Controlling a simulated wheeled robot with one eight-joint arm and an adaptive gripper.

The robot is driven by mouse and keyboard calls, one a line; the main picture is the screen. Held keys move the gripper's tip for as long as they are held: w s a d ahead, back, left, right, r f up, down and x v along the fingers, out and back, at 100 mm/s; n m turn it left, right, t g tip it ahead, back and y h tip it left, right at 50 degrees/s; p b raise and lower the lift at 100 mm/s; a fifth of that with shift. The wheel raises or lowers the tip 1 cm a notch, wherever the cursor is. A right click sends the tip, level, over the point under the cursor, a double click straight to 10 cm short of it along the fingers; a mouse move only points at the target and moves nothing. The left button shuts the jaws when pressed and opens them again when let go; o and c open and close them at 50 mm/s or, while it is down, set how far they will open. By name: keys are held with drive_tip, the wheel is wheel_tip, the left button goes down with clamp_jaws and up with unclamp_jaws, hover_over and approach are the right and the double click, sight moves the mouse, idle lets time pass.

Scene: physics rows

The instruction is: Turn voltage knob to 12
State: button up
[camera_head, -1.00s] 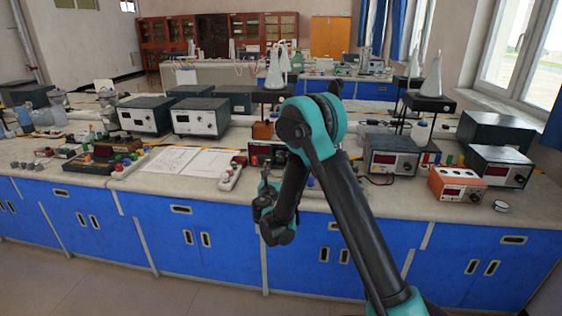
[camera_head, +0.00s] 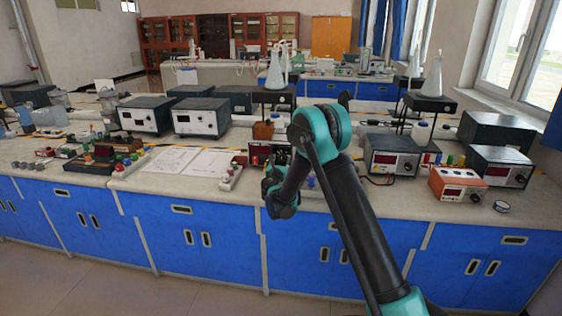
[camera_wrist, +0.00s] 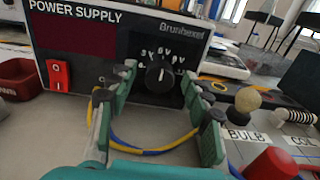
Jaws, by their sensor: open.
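The power supply (camera_wrist: 110,45) fills the upper left of the wrist view, with a dark front panel. Its black round voltage knob (camera_wrist: 159,76) is at the panel's lower middle, with white marks including 6V and 9V around its top. The knob's exact setting is too small to tell. My gripper (camera_wrist: 161,88) is open in front of the panel, one green finger on each side of the knob in the picture. I cannot tell whether the fingers touch it. In the head view the power supply (camera_head: 257,153) is partly hidden by my arm.
A red switch (camera_wrist: 58,76) is on the panel's left. Blue and yellow wires (camera_wrist: 150,150) lie below my fingers. A bulb holder (camera_wrist: 246,112) and a red knob (camera_wrist: 270,163) stand to the right. Papers (camera_head: 180,160) lie left of the supply on the bench.

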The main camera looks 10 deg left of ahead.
clamp_jaws()
drive_tip(key=shift+m, duration=0.3)
drive_tip(key=m, duration=0.3)
drive_tip(key=shift+m, duration=0.4)
drive_tip(key=m, duration=0.3)
drive_tip(key=shift+m, duration=0.3)
drive_tip(key=m, duration=0.4)
drive_tip(key=shift+m, duration=2)
drive_tip(key=shift+f, duration=0.1)
